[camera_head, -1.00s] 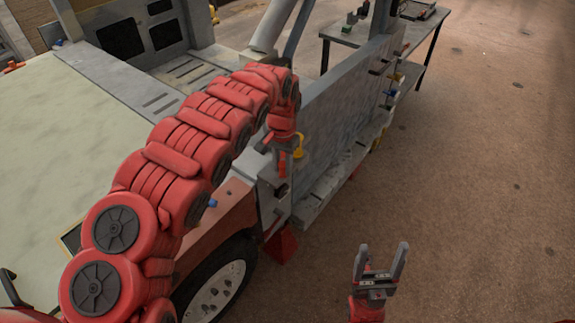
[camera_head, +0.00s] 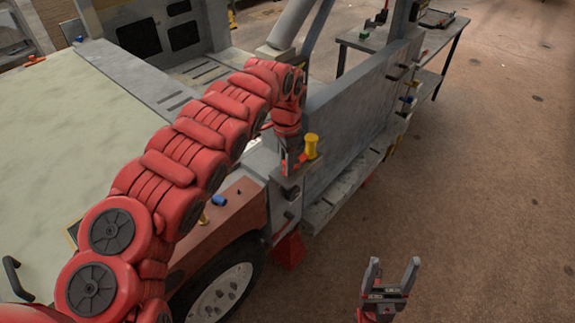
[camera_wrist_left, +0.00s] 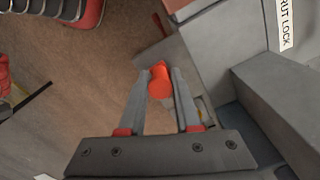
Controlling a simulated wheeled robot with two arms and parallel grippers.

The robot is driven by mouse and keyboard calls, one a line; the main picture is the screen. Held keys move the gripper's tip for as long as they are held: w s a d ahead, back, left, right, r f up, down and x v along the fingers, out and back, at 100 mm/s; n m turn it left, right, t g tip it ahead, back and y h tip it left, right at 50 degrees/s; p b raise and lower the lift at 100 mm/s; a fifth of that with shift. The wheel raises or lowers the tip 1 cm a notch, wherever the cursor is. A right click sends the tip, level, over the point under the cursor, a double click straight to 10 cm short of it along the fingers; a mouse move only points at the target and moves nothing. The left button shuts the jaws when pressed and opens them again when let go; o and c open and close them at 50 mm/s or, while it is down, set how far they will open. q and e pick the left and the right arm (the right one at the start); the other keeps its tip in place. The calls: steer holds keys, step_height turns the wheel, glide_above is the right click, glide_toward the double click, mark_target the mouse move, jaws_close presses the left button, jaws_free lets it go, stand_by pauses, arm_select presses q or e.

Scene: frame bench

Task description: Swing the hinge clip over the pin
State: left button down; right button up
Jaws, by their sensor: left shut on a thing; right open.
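My left gripper (camera_head: 291,168) is beside the front corner of the grey side panel, at the truck's near edge. It is shut on a small orange-red piece, seen in the left wrist view (camera_wrist_left: 160,82) between the fingertips; it looks like the hinge clip. A yellow cylindrical piece (camera_head: 311,146) stands just right of the gripper in the head view. I cannot tell whether it is the pin, and no other pin is clearly visible. My right gripper (camera_head: 390,278) is open and empty, low over the ground at the right.
The grey side panel (camera_head: 355,108) runs back from the corner, with a ledge below. A white label with partly visible lettering (camera_wrist_left: 285,22) is on the grey structure. A table (camera_head: 385,45) stands behind. Ground at right is open.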

stand_by(0.3)
arm_select(q)
steer(key=c, duration=0.6)
jaws_free()
steer(key=shift+w+r, duration=0.1)
steer(key=shift+r, duration=0.15)
step_height(320, 180, up, 17)
steer(key=p, duration=0.3)
